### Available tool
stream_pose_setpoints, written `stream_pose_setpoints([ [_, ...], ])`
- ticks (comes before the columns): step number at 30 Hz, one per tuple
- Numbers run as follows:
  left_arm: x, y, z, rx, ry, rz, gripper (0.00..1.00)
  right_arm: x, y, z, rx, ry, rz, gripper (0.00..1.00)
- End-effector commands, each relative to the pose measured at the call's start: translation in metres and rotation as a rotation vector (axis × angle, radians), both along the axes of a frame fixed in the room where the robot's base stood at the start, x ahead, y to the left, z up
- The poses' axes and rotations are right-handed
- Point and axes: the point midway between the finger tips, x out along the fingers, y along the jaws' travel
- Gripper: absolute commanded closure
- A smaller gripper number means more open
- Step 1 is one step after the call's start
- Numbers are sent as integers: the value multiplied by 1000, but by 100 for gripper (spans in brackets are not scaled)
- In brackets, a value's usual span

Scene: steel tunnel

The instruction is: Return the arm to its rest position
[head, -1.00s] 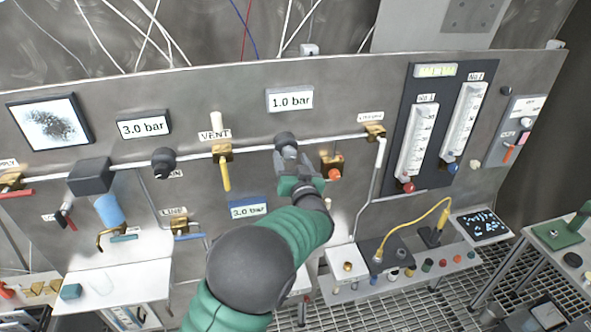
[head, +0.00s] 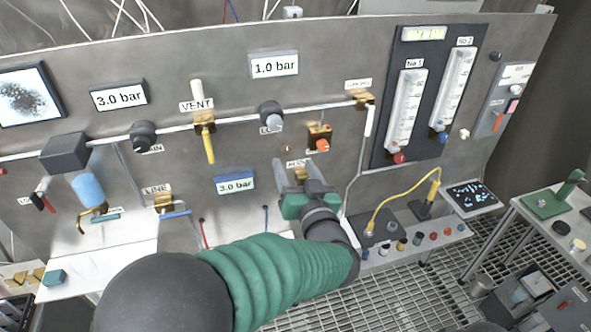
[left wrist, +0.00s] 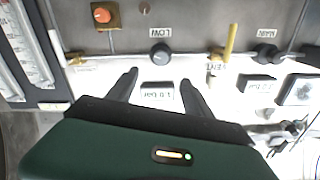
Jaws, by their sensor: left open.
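My left gripper (head: 291,168) is open and empty in the head view. It hangs in front of the steel panel (head: 330,85), below the dark round knob (head: 270,113) under the 1.0 bar display (head: 274,65). My green-sleeved arm reaches to it from the lower left. In the left wrist view, the picture is upside down and the two fingers (left wrist: 160,82) stand apart. The knob labelled LOW (left wrist: 160,54) lies beyond the fingertips, clear of them. The 1.0 bar display (left wrist: 157,90) shows between the fingers. My right gripper does not show.
An orange-knobbed brass valve (head: 319,138) is just above right of the gripper. The yellow VENT lever (head: 208,147) hangs to the left. A shelf with a yellow cable (head: 402,198) juts out at lower right. Two flowmeters (head: 407,112) stand right. Grating floor shows below.

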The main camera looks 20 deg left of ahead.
Motion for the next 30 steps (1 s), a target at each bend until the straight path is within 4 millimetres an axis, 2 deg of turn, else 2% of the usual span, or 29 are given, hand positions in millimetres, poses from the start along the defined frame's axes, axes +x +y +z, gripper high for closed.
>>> stream_pose_setpoints([
  [5,0,0,0,0,0,-1,41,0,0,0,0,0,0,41],
  [8,5,-1,-11,-25,16,-45,41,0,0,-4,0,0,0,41],
  [11,16,-7,-48,-115,92,-191,41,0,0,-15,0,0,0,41],
  [13,12,-15,-94,-216,217,-327,41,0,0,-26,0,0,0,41],
  [14,5,-18,-118,-262,290,-380,41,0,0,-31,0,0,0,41],
  [15,-12,-20,-151,-326,404,-434,41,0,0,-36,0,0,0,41],
  [16,-27,-20,-174,-368,490,-461,41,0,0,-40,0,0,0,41],
  [18,-71,-14,-220,-450,687,-482,41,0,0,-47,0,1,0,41],
  [21,-135,3,-267,-528,933,-441,41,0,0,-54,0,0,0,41],
  [24,-186,21,-293,-565,1106,-373,41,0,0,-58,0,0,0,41],
  [25,-198,26,-297,-572,1141,-355,41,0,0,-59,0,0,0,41],
  [27,-215,33,-302,-580,1198,-325,41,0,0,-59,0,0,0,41],
  [30,-223,36,-304,-582,1226,-308,41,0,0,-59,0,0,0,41],
])
